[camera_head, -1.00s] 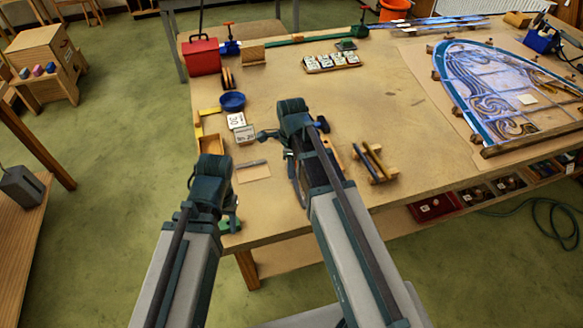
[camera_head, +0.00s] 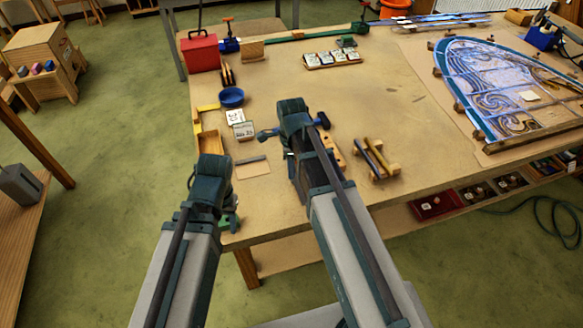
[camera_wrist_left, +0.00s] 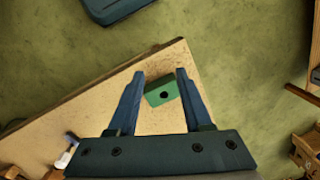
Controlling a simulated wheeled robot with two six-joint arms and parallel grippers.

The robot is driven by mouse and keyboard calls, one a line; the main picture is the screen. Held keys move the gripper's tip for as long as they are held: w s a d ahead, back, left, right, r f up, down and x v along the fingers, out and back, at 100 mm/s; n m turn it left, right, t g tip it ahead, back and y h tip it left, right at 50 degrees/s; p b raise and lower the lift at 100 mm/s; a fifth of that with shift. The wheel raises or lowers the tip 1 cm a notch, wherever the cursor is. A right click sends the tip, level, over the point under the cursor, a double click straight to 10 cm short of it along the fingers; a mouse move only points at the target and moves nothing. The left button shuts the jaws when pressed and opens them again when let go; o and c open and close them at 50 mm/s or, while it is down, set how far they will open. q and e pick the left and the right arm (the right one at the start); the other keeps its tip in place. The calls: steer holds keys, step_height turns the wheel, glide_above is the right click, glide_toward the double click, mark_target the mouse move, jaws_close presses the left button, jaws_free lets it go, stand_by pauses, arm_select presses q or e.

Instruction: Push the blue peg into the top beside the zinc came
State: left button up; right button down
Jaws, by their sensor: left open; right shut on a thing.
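My left gripper (camera_head: 230,205) is open and empty over the near-left bench corner. In the left wrist view its fingers (camera_wrist_left: 160,75) stand on either side of a green block (camera_wrist_left: 162,93) with a dark hole; I cannot tell the height between them. The green block also shows in the head view (camera_head: 229,223). My right gripper (camera_head: 292,125) is shut over the bench. A blue piece (camera_head: 267,133) sticks out at its left; whether this is the blue peg is unclear. A grey strip (camera_head: 252,160), perhaps the zinc came, lies on the bench above a paper.
Dark rods rest on wooden supports (camera_head: 391,171) right of my right gripper. The leaded panel (camera_head: 500,85) lies at right. The bench middle is clear.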

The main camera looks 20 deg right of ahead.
arm_select(q)
steer(key=shift+f+b, duration=0.6)
steer(key=shift+f, duration=0.05)
arm_select(e)
steer(key=shift+f, duration=0.65)
steer(key=c, duration=0.6)
jaws_free()
arm_select(q)
steer(key=shift+r, duration=0.15)
arm_select(e)
steer(key=shift+r, duration=0.15)
arm_select(q)
step_height(320, 180, up, 14)
steer(key=p, duration=1.4)
steer(key=shift+f, duration=0.2)
arm_select(e)
step_height(320, 180, up, 14)
steer(key=shift+f, duration=0.2)
